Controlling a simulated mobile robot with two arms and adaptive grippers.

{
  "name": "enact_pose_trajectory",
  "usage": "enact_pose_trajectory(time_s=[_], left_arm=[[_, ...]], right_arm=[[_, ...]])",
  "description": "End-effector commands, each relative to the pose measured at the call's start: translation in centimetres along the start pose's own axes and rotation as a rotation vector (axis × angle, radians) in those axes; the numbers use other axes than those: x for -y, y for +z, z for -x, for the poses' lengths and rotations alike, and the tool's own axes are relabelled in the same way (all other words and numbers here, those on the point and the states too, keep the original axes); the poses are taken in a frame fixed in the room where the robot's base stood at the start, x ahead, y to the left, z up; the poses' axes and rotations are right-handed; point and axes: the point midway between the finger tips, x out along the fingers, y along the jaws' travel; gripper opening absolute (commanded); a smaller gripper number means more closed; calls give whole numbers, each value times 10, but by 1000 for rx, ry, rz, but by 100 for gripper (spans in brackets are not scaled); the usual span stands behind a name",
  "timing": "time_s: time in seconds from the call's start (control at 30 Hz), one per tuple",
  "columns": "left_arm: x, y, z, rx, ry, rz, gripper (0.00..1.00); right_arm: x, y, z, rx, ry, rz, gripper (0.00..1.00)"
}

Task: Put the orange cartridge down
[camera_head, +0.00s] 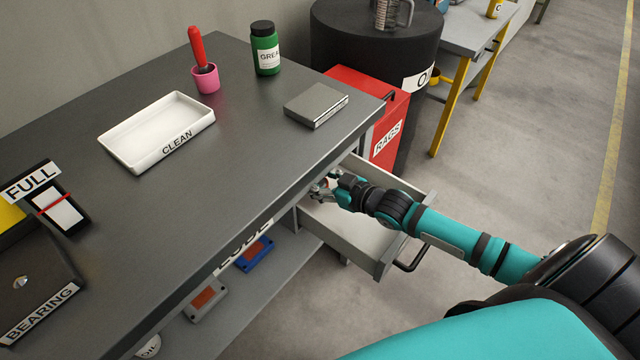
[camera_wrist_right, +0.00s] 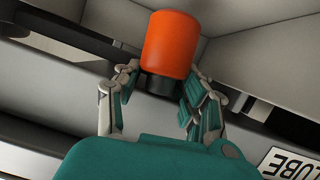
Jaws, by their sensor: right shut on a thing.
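The orange cartridge (camera_wrist_right: 171,45) with a dark lower end shows in the right wrist view, between the fingers of my right gripper (camera_wrist_right: 162,98). The gripper is shut on its dark end. In the head view my right gripper (camera_head: 322,188) is at the open drawer (camera_head: 384,252), close to the bench's front edge. I cannot make out the cartridge there. The drawer's visible floor looks bare. I cannot tell whether the cartridge touches the drawer. My left gripper is not in view.
The bench top (camera_head: 250,140) holds a white CLEAN tray (camera_head: 128,154), a grey block (camera_head: 316,104), a pink cup (camera_head: 206,80) and a green grease jar (camera_head: 266,52). A red RAGS bin (camera_head: 385,125) stands beside the drawer. A lower shelf (camera_head: 245,300) holds several items.

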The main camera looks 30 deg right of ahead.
Motion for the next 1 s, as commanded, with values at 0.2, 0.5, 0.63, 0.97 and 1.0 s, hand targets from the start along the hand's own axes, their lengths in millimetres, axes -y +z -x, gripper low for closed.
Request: enact_pose_trajectory(time_s=[0.2, 0.5, 0.63, 0.97, 1.0], left_arm=[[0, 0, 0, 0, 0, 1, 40], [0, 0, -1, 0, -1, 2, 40], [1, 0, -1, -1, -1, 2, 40], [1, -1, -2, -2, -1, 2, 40], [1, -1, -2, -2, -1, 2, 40]], right_arm=[[-5, 16, -8, 69, -47, -119, 7], [-3, 26, -12, 64, -46, -113, 7], [-3, 27, -12, 64, -46, -113, 7], [-3, 29, -13, 65, -46, -113, 64], [-3, 29, -13, 65, -46, -113, 64]])
